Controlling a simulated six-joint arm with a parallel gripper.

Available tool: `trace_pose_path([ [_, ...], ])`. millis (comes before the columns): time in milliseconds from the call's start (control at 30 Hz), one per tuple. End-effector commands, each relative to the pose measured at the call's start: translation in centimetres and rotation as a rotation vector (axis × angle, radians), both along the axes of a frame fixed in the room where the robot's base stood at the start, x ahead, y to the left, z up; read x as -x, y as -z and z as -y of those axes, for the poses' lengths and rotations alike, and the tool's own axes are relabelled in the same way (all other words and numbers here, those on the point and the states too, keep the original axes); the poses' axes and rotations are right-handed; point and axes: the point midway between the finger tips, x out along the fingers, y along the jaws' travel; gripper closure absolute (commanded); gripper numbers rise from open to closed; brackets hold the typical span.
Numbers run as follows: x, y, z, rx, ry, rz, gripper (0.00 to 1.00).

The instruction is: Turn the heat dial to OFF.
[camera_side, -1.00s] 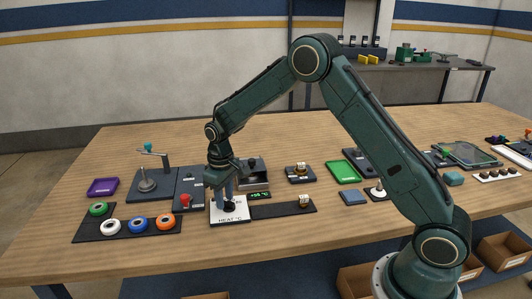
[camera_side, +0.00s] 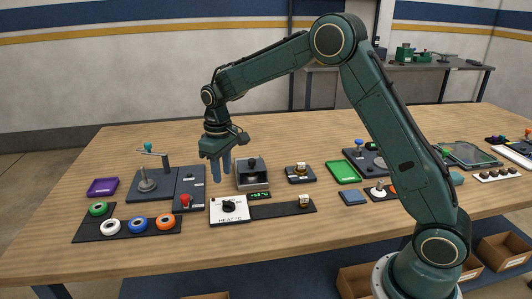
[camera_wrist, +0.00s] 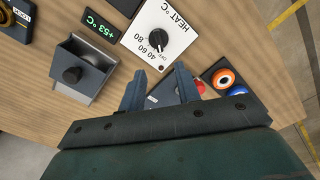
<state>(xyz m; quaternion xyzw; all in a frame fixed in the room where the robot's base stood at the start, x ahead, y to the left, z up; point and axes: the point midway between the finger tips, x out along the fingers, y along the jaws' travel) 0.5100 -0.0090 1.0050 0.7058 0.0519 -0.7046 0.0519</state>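The heat dial (camera_side: 229,207) is a black knob on a white panel marked HEAT °C (camera_side: 242,213) near the table's front. In the wrist view the dial (camera_wrist: 159,39) shows beyond my fingertips, with numbers and OFF printed around it. Its exact pointing is too small to tell. My gripper (camera_side: 221,173) is above and slightly behind the panel, clear of the knob, fingers pointing down. In the wrist view my gripper (camera_wrist: 159,75) has its two fingers apart with nothing between them.
A green display (camera_side: 260,194) beside the panel reads about +53 °C in the wrist view. A grey box with a knob (camera_side: 252,174) stands close behind. A red button (camera_side: 185,200) and coloured rings (camera_side: 166,222) lie to the left. A dark strip (camera_side: 278,210) runs right.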

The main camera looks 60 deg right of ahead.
Motion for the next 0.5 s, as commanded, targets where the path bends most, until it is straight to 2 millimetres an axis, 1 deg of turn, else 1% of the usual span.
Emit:
trace_pose_path([
  [33,0.0,-0.9,0.0,0.000,0.000,0.003,0.67],
  [100,0.0,-2.0,0.0,0.000,0.000,0.003,0.67],
  [233,0.0,-3.5,0.0,0.000,-0.001,0.002,0.67],
  [333,0.0,-4.3,0.0,0.000,-0.001,0.001,0.67],
  [500,0.0,-4.8,0.0,0.000,-0.001,-0.001,0.67],
])
